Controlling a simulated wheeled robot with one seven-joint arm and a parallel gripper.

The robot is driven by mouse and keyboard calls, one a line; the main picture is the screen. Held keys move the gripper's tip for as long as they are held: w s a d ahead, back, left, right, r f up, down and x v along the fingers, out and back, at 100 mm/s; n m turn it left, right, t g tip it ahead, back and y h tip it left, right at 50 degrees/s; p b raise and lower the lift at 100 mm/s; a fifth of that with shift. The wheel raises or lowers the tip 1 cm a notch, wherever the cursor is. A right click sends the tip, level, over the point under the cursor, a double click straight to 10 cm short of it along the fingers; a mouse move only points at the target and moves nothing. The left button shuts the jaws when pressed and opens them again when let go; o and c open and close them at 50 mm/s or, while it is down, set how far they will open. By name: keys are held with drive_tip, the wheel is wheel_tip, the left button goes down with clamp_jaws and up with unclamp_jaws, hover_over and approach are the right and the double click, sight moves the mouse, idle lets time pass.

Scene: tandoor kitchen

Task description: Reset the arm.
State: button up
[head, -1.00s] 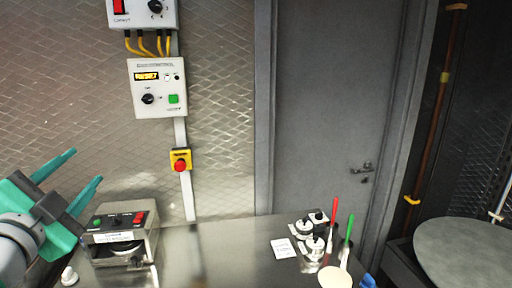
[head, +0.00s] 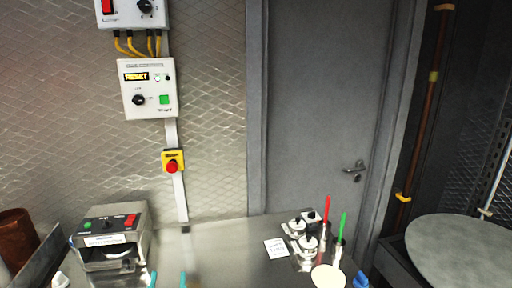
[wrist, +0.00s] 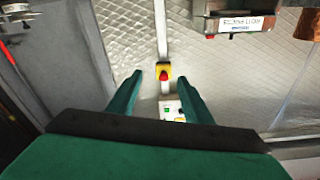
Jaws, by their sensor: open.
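My gripper (head: 168,280) shows only as two teal fingertips at the bottom edge of the head view, in front of the counter. In the wrist view my gripper (wrist: 157,92) has its two green fingers spread apart with nothing between them. Beyond the fingertips is the red emergency button on its yellow box (wrist: 164,72), with the white control box (wrist: 171,110) past it. In the head view the control box (head: 148,88) hangs on the wall with a lit display reading "RESET". The red button on yellow (head: 172,162) is below it.
A metal device with buttons (head: 110,236) stands on the steel counter (head: 217,262) at left, near a copper pot (head: 17,236). Shakers (head: 307,241), a card (head: 276,248) and red- and green-handled tools stand at right. A grey door (head: 318,120) is behind. The counter's middle is clear.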

drive_tip(key=s+d+f+n+g, duration=0.1)
drive_tip(key=s+d+f, duration=0.6)
drive_tip(key=f, duration=0.2)
drive_tip(key=s+d+f+n+g, duration=0.1)
drive_tip(key=s+d+f+n, duration=0.1)
drive_tip(key=s+d+f, duration=0.55)
drive_tip(key=s+d+f+m+h, duration=0.1)
drive_tip(key=s+d+f+h, duration=0.1)
drive_tip(key=s, duration=0.8)
drive_tip(key=s+d+f+m+g+h, duration=0.1)
drive_tip(key=s+d, duration=0.4)
drive_tip(key=s, duration=0.6)
drive_tip(key=shift+s+f+m+h, duration=0.3)
drive_tip(key=shift+f+h, duration=0.2)
drive_tip(key=shift+f, duration=0.6)
drive_tip(key=shift+s+d, duration=0.1)
